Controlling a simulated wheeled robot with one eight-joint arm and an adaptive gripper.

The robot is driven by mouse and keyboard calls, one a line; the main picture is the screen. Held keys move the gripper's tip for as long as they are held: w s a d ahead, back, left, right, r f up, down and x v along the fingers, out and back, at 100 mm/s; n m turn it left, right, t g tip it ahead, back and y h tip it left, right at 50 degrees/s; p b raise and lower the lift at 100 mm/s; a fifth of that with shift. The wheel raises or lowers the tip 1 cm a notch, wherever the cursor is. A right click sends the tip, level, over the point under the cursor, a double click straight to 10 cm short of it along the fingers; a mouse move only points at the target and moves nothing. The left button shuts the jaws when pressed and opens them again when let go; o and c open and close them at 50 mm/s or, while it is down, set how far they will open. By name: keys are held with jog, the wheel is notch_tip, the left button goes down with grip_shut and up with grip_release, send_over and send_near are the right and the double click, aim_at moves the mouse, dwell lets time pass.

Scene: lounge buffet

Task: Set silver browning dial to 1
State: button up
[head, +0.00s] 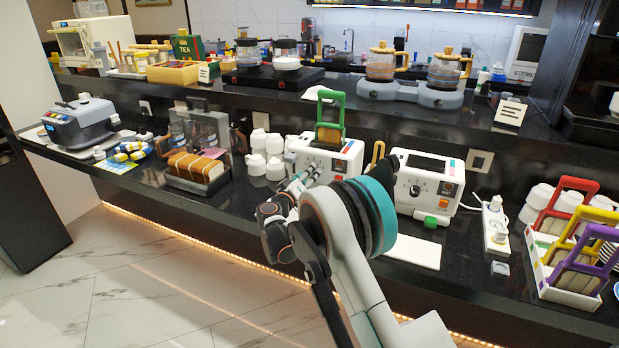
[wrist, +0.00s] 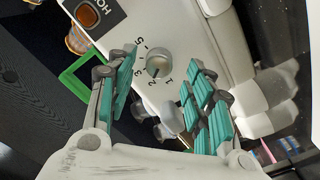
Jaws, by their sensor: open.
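The silver browning dial (wrist: 160,63) shows in the wrist view on a white toaster front (wrist: 205,35), with printed numbers around it. A dark mark on the dial seems to point near 2, though it is small. In the head view the white toaster (head: 322,157) with a green rack (head: 331,118) in its top stands in front of my gripper (head: 300,182). In the wrist view my gripper (wrist: 165,98) is open and empty, its teal-padded fingers apart to either side below the dial. I see no contact with the dial.
A second white toaster (head: 425,187) with a dial stands to the right. White cups (head: 265,155) stand close on the left, beside a bread loaf (head: 197,168). A rack holder (head: 566,270) with coloured racks is at far right. The shelf edge runs behind.

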jog(key=shift+x, duration=1.15)
jog(key=c, duration=1.1)
jog(key=shift+n, duration=4.8)
